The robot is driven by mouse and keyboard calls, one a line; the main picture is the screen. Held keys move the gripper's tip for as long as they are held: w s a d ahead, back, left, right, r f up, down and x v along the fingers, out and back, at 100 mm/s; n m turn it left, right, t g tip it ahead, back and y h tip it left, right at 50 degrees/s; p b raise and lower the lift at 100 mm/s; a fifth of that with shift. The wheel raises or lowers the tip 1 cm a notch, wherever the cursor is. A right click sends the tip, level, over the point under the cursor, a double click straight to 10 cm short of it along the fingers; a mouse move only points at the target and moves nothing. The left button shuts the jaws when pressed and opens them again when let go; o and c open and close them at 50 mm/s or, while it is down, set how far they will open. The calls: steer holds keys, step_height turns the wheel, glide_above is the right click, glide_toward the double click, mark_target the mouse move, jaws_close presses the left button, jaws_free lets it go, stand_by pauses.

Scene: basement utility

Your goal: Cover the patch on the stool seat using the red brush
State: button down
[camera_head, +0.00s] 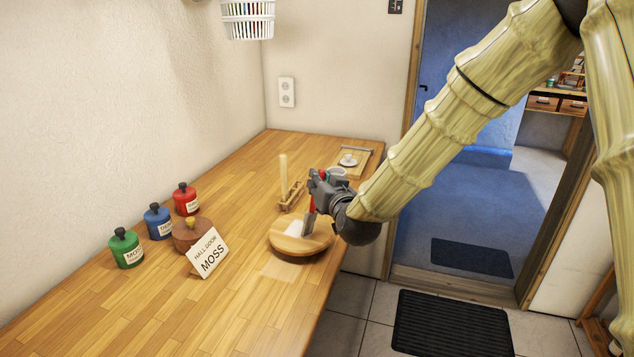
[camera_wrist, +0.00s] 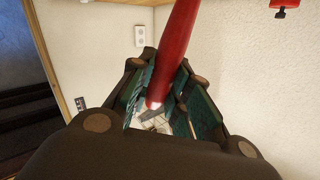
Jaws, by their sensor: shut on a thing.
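My gripper (camera_head: 318,186) is shut on the red brush (camera_head: 311,206) and holds it over the round wooden stool seat (camera_head: 287,246) on the bench. A pale patch (camera_head: 294,229) shows on the seat, just left of the brush's lower end. I cannot tell whether the brush touches the seat. In the wrist view, the red handle (camera_wrist: 176,50) runs up between my gripper's dark green finger pads (camera_wrist: 158,100). The brush's lower end is mostly hidden there.
Green (camera_head: 126,249), blue (camera_head: 158,222) and red (camera_head: 187,199) paint jars stand at the left. Near them are a brown pot (camera_head: 192,234) and a card reading "HALL DOOR MOSS" (camera_head: 208,254). A wooden rack (camera_head: 291,196) stands behind the seat. The bench front is clear.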

steer(key=shift+s+d, duration=0.1)
steer(key=shift+d, duration=0.05)
stand_by(1.3)
steer(key=shift+b, duration=0.5)
steer(key=shift+w+a, duration=0.35)
steer(key=shift+a, duration=0.2)
stand_by(0.7)
steer(key=shift+w, duration=0.1)
